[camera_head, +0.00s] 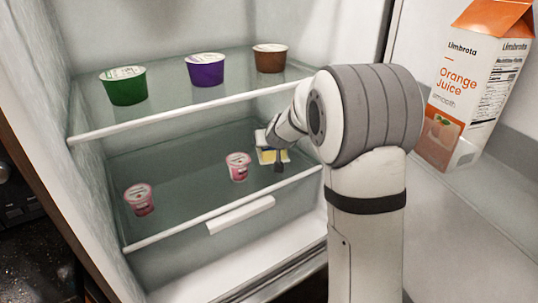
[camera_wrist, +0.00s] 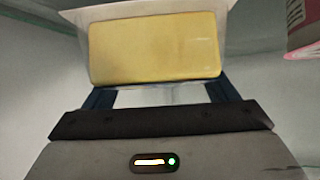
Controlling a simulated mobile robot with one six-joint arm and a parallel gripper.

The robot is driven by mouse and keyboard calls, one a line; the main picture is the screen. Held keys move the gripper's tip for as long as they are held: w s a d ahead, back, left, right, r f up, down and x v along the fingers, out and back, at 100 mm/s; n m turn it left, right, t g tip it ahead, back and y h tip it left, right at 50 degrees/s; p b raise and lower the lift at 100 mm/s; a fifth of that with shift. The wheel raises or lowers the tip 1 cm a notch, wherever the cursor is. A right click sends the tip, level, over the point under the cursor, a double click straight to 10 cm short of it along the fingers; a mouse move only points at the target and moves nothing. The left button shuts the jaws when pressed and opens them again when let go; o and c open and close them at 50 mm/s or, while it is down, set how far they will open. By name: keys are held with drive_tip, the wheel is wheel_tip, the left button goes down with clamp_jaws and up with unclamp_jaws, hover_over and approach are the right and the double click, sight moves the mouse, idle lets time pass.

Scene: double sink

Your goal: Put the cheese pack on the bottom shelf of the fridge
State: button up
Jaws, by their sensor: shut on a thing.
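The cheese pack (camera_head: 267,155) is a yellow block in pale wrapping. In the wrist view the yellow cheese pack (camera_wrist: 155,47) sits between the two dark fingers of my gripper (camera_wrist: 160,92), which is shut on it. In the head view my gripper (camera_head: 279,160) reaches into the fridge, over the right part of the lower glass shelf (camera_head: 190,170). The pack is partly hidden by my gripper there. I cannot tell whether the pack touches the shelf.
Two pink cups stand on the lower shelf, one (camera_head: 238,167) just left of the pack and one (camera_head: 139,199) at the front left. Green (camera_head: 123,87), purple (camera_head: 205,70) and brown (camera_head: 270,59) cups stand on the upper shelf. An orange juice carton (camera_head: 470,85) is at right.

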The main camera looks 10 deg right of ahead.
drive_tip(key=shift+f+b, duration=1.8)
drive_tip(key=shift+w+a+f, duration=0.1)
drive_tip(key=shift+w+f, duration=0.05)
drive_tip(key=shift+f, duration=0.05)
drive_tip(key=shift+r, duration=0.1)
drive_tip(key=o, duration=1.3)
